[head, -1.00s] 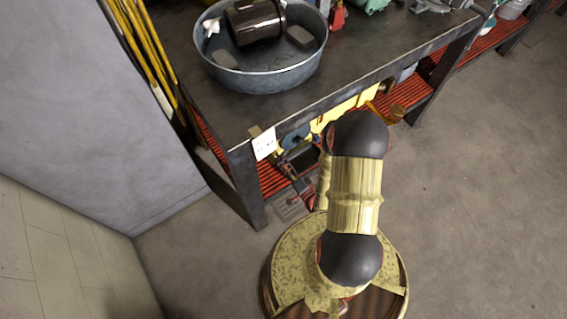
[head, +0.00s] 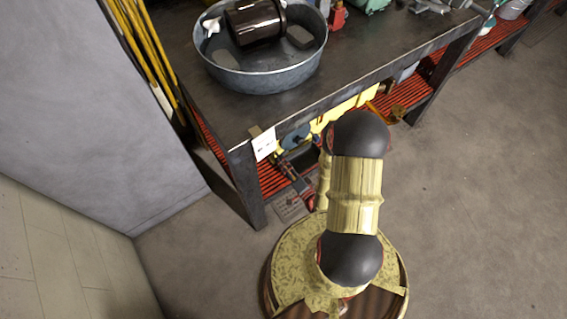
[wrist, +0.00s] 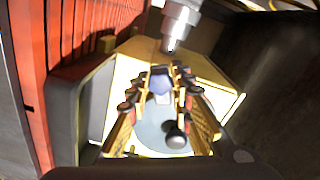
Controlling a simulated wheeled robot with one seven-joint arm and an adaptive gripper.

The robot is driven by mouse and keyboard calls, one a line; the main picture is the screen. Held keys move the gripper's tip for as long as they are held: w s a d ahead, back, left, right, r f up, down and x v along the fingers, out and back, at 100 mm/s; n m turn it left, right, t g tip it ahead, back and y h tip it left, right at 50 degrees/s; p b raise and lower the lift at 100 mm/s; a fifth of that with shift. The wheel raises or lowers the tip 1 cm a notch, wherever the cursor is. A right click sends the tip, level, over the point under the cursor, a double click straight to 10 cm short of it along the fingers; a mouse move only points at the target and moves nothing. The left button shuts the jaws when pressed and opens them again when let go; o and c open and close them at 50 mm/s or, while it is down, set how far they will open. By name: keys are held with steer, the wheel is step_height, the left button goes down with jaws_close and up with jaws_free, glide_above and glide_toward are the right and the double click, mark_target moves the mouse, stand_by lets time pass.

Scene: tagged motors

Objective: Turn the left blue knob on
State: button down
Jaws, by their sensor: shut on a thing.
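A yellow motor housing (head: 347,107) sits under the bench top, with a round blue disc (head: 296,137) at its left end. In the wrist view the pale yellow housing (wrist: 205,82) fills the middle, with the grey-blue disc (wrist: 152,128) on its face. My gripper (wrist: 161,84) has its two fingers on either side of a small blue knob (wrist: 159,86) and is shut on it. A dark round piece in front of the disc is too blurred to name. In the head view my arm hides part of the motor, and only one blue knob shows.
The dark bench top (head: 345,78) overhangs the motor, with a metal tub (head: 265,80) on it. A red slatted shelf (head: 272,180) lies below, and a bench leg (head: 245,185) stands at left. A white tag (head: 264,144) hangs at the corner. The floor at right is clear.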

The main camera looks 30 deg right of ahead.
steer(key=shift+s+a+f, duration=0.15)
steer(key=shift+s, duration=0.05)
steer(key=c, duration=1.9)
jaws_free()
steer(key=o, duration=0.3)
steer(key=shift+w, duration=0.1)
steer(key=shift+o, duration=0.2)
steer(key=s, duration=0.7)
steer(key=shift+s+d, duration=0.2)
steer(key=shift+s, duration=0.05)
